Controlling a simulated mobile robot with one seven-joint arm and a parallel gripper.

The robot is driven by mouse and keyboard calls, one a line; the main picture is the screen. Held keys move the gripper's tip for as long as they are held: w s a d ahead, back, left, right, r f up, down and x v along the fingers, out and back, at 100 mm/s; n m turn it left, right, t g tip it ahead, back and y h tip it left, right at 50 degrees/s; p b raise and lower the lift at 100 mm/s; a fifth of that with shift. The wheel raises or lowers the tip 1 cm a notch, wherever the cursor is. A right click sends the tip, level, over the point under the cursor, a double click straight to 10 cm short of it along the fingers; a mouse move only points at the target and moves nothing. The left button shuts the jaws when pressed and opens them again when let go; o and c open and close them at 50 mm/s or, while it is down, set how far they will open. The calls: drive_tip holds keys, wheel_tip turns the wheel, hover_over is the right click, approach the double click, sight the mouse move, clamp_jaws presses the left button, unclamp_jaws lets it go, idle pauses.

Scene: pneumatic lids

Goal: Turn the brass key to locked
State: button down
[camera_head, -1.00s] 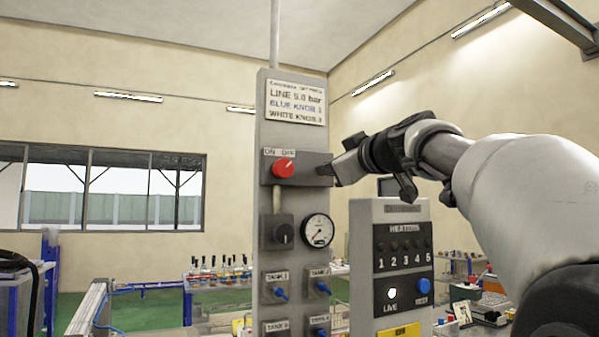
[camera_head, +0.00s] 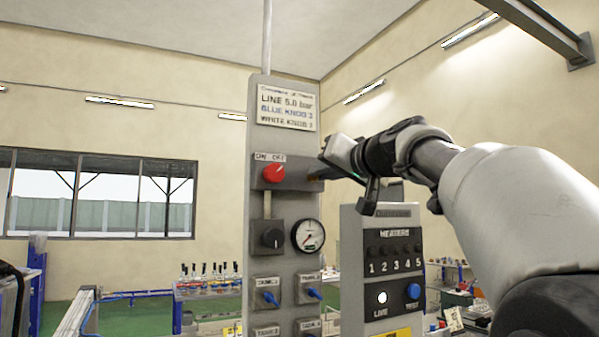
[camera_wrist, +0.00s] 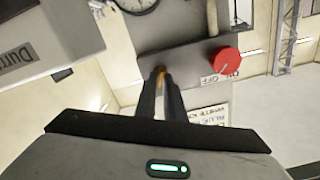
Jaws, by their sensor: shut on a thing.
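The brass key (camera_wrist: 161,73) shows in the wrist view as a small orange-gold piece between the tips of my gripper (camera_wrist: 162,80). The two dark fingers are shut on it, against the dark switch box. In the head view my gripper (camera_head: 322,168) reaches from the right to the right end of this switch box (camera_head: 300,181), and the key is hidden there. The locked mark and the key's exact angle cannot be made out.
A red knob (camera_head: 274,173) marked ON and OFF sits on the same box; it also shows in the wrist view (camera_wrist: 225,62). Below are a black knob (camera_head: 271,238), a gauge (camera_head: 308,235) and blue tank valves. A grey heater box (camera_head: 350,250) stands close under my arm.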

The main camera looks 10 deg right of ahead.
drive_tip(key=shift+f+m+p, duration=0.1)
drive_tip(key=shift+m+p, duration=0.2)
drive_tip(key=shift+m, duration=1.7)
drive_tip(key=c, duration=2)
unclamp_jaws()
drive_tip(key=shift+d, duration=0.1)
drive_tip(key=b+v, duration=0.2)
drive_tip(key=v, duration=1.5)
drive_tip(key=shift+s+b, duration=0.2)
drive_tip(key=shift+b, duration=0.1)
